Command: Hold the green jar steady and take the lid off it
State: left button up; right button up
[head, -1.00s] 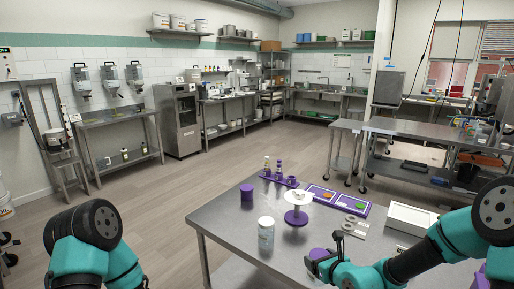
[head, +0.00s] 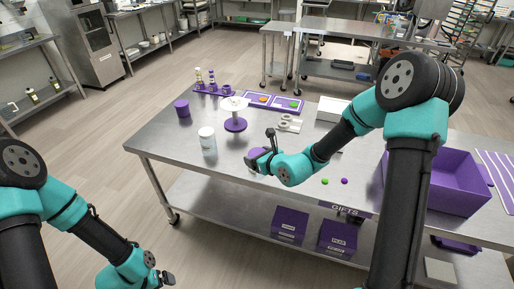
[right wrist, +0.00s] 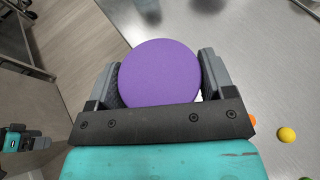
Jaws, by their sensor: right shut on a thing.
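My right gripper (head: 262,146) is shut on a round purple lid-like thing (right wrist: 160,72), with a finger on each side of it in the right wrist view. In the head view this purple thing (head: 254,157) shows beside the fingers, near the table's front edge, partly hidden by the gripper. What is under its flat top is mostly hidden, so I cannot tell whether a jar is below it. No green jar body can be made out. My left gripper (head: 166,279) is low, in front of the table and away from it; its fingers are too small to judge.
On the steel table (head: 160,134) stand a white jar (head: 208,141), a purple cylinder (head: 182,108) and a white-topped purple stand (head: 235,124). A green ball (head: 325,181) and purple ball (head: 344,181) lie right of my right gripper. A purple bin (head: 455,183) stands at the right.

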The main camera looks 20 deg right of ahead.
jog(key=w+a+f+n+g+y, duration=0.1)
jog(key=a+f+n+g+y, duration=0.3)
jog(key=a, duration=0.4)
jog(key=w+a+f+n+g+y, duration=0.1)
jog(key=a+f+n+g+y, duration=0.3)
jog(key=a, duration=0.5)
jog(key=f+n+g, duration=0.1)
jog(key=n+g, duration=0.1)
jog(key=n, duration=0.1)
jog(key=shift+w+a+f+n, duration=0.25)
jog(key=shift+a+f+n, duration=0.05)
jog(key=shift+f, duration=0.05)
jog(key=c, duration=0.5)
jog(key=shift+o, duration=0.2)
jog(key=s+d+r+m+t, duration=0.1)
jog(key=d+r, duration=0.2)
jog(key=d, duration=0.2)
jog(key=s+d+r+m+t+h, duration=0.1)
jog(key=d+r+m+t, duration=0.1)
jog(key=d, duration=0.3)
jog(key=s+d+r+m+t+h, duration=0.1)
jog(key=s+d+r+m+t, duration=0.1)
jog(key=d+r, duration=0.2)
jog(key=shift+d+r, duration=0.1)
jog(key=shift+d, duration=0.35)
